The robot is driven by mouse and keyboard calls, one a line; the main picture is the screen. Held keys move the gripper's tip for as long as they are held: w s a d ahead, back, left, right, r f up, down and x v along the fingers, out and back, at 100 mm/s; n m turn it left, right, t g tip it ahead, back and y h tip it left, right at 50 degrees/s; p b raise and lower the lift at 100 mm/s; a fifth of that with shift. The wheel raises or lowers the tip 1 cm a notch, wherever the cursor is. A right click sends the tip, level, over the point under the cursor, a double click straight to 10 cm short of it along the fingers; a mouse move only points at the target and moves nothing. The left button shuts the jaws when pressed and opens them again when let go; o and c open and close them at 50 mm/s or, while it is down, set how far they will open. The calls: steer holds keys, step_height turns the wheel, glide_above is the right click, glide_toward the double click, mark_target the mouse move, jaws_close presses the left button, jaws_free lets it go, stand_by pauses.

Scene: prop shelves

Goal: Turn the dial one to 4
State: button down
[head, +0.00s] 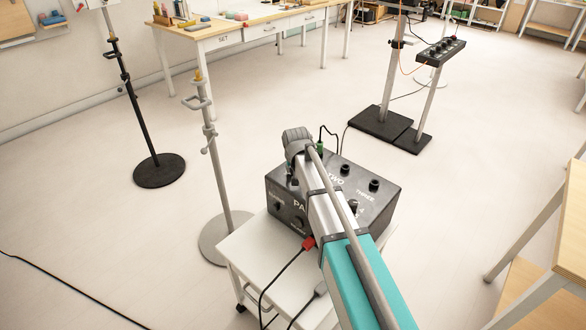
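A black control box (384,206) with white lettering stands on a small white cart. Its top shows the words TWO and THREE, with a black knob (345,169) near TWO and another black knob (374,184) near THREE. A dial marked one is not visible; my arm crosses the box and covers part of its top and front. The dark grey end of my arm, with my gripper (298,145), is over the far left part of the box. Its fingers cannot be made out, nor whether they touch anything.
The white cart (258,262) carries the box, with cables in front. A grey pole stand (211,150) is close at its left, a black-based stand (158,171) farther left. A wooden-topped table (250,22) is behind. Stands with black bases (380,123) are at back right. Open floor lies between.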

steer(key=shift+s, duration=0.1)
steer(key=shift+c, duration=1.5)
jaws_free()
steer(key=shift+r+n+p, duration=0.3)
steer(key=shift+r+p, duration=0.5)
steer(key=shift+p, duration=0.1)
step_height(320, 180, up, 12)
steer(key=n+g+p, duration=0.4)
steer(key=n+p, duration=0.2)
steer(key=p, duration=0.7)
steer(key=shift+g+h, duration=0.3)
